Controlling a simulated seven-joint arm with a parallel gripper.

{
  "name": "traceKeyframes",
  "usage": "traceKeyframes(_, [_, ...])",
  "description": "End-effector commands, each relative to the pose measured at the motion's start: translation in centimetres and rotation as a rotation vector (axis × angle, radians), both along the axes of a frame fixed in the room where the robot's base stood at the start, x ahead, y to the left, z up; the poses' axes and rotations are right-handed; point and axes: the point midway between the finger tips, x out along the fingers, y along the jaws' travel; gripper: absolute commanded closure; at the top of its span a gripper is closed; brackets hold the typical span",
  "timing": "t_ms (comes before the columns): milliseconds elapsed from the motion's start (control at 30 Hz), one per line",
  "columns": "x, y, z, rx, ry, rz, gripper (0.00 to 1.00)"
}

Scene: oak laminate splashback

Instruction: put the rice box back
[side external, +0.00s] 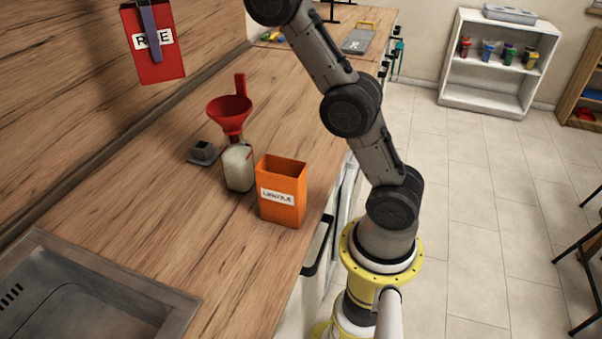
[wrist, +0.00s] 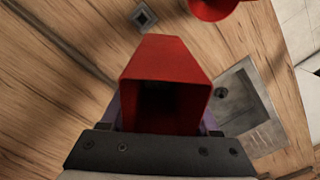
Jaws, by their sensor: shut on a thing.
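The rice box (side external: 158,62) is a red box with a white label, partly covered by a purple finger of my gripper (side external: 150,32). It hangs upright in the air near the wooden splashback at the upper left. In the wrist view the red box (wrist: 166,62) sits between the purple fingers of my gripper (wrist: 163,115), with its open, dark top facing the camera. My gripper is shut on it. How much the box contains cannot be told.
A glass jar (side external: 238,168) with pale contents holds a red funnel (side external: 230,112). An open orange box (side external: 283,192) labelled as lentils stands beside it. A small grey block (side external: 203,153) lies behind. The sink (side external: 90,290) is at the front left.

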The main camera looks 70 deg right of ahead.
Motion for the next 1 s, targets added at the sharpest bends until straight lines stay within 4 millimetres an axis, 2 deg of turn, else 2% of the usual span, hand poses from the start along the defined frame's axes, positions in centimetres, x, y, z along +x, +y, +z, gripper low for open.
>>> traceKeyframes(267, [-4.2,-2.2,2.1,0.000,-0.004,-0.090,1.00])
traceKeyframes(367, [-6.6,-3.1,3.0,-0.001,-0.003,-0.136,1.00])
traceKeyframes(500, [-11.2,-4.4,4.1,-0.001,-0.005,-0.224,1.00])
traceKeyframes(700, [-18.4,-5.4,4.6,0.000,-0.004,-0.359,1.00])
traceKeyframes(867, [-24.2,-5.3,4.0,0.000,-0.004,-0.465,1.00])
traceKeyframes(1000, [-29.0,-4.7,2.8,0.000,-0.004,-0.557,1.00])
